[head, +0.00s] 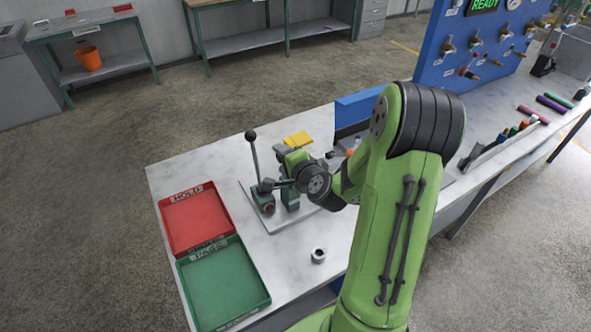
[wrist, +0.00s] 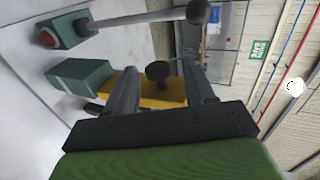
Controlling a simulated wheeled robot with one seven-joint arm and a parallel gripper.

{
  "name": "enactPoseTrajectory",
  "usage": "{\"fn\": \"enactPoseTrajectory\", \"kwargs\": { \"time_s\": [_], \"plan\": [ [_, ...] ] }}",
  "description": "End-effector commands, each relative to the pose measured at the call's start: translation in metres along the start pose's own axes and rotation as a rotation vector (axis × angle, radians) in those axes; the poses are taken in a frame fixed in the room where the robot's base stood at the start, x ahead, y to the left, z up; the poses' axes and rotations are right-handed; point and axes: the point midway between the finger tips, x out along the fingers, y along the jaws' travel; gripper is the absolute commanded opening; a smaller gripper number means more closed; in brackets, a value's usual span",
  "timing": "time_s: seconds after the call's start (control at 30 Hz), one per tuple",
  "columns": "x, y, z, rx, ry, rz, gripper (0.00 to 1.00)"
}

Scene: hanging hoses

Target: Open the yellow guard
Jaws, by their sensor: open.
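The yellow guard (head: 298,138) shows in the head view behind my wrist, on the bench fixture. In the wrist view the yellow guard (wrist: 165,95) lies beyond my fingers, partly hidden by them. A round black knob (wrist: 158,71) appears between the two fingers; I cannot tell whether either finger touches it. My gripper (wrist: 160,66) is open, with a dark finger on each side of that view. In the head view my gripper (head: 280,184) is small and partly hidden by my wrist, near the fixture.
A lever (head: 254,155) with a black ball stands left of the guard on a green base. Red (head: 214,243) and green (head: 268,302) trays lie at the bench's left end. A metal ring (head: 318,255) lies in front. A blue panel (head: 430,70) stands at the right.

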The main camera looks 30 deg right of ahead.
Motion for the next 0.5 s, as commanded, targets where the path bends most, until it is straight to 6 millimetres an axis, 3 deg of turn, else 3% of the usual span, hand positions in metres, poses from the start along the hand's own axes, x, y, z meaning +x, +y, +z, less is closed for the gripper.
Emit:
{"fn": "enactPoseTrajectory", "kwargs": {
  "time_s": [0.1,0.37,0.5],
  "plan": [
    [-0.035,0.004,-0.001,0.001,0.007,0.000,0.54],
    [-0.051,0.006,0.000,-0.007,0.001,-0.010,0.54],
    [-0.076,0.005,-0.001,-0.004,0.009,-0.002,0.54]
  ]
}}
